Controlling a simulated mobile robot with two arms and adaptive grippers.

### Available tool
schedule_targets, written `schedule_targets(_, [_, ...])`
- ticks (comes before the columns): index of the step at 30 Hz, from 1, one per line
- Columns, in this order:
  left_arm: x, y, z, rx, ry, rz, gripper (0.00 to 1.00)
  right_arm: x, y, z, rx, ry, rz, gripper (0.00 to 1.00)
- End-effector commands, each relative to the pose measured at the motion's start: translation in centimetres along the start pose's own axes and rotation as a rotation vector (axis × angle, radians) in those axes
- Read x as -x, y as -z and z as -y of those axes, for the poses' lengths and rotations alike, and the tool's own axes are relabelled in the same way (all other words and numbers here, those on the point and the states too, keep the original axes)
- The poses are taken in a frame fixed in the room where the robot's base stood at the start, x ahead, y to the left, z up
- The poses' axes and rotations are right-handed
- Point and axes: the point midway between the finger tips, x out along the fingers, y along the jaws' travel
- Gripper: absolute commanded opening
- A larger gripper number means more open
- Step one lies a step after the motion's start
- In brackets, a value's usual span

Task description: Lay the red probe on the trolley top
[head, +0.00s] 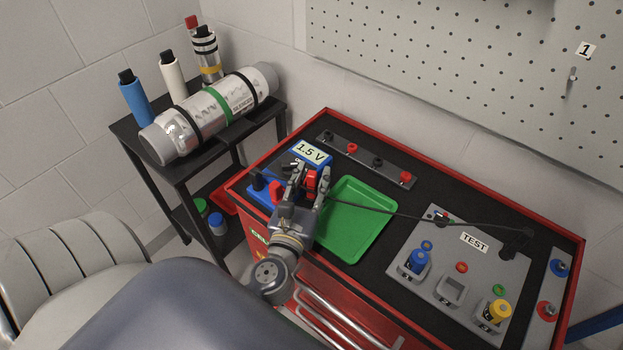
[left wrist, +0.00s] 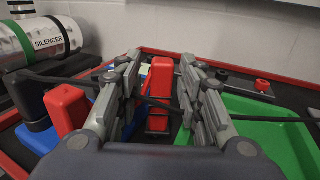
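My left gripper (head: 308,170) is over the left part of the red trolley's black top (head: 450,200), at the blue box labelled 1.5 V (head: 314,152). A red upright piece (head: 311,179), apparently the red probe, stands between its fingers; it also shows in the left wrist view (left wrist: 160,82). The fingers are apart, with a gap seen on each side of the red piece. A second red block (head: 276,192) is left of the fingers, also in the left wrist view (left wrist: 68,108). I cannot tell for certain which red piece is the probe. My right gripper is not in view.
A green tray (head: 378,240) lies right of the gripper. A black cable (head: 420,218) runs from the grey TEST panel (head: 455,290) towards the gripper. A grey socket strip (head: 365,158) lies behind. A side table holds the silver silencer (head: 208,112).

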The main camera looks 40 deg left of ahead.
Motion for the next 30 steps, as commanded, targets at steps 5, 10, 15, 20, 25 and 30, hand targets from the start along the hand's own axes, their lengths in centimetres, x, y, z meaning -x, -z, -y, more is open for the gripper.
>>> schedule_targets(5, [0.0,0.0,0.0,0.0,0.0,0.0,0.35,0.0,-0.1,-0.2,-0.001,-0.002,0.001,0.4])
schedule_targets(10, [0.0,-0.6,0.0,0.0,0.0,0.001,0.35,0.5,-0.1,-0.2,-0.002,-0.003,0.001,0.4])
schedule_targets(15, [2.2,0.2,0.0,0.0,0.001,-0.002,0.35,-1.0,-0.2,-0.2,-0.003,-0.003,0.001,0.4])
schedule_targets(20, [5.1,0.3,0.0,0.0,0.001,-0.003,0.35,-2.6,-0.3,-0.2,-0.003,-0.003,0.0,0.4])
schedule_targets(25, [8.0,0.4,0.0,0.0,0.001,-0.004,0.35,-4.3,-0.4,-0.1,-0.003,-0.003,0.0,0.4])
schedule_targets(30, [10.2,0.2,0.0,-0.002,0.002,-0.003,0.35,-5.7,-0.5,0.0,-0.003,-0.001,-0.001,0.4])
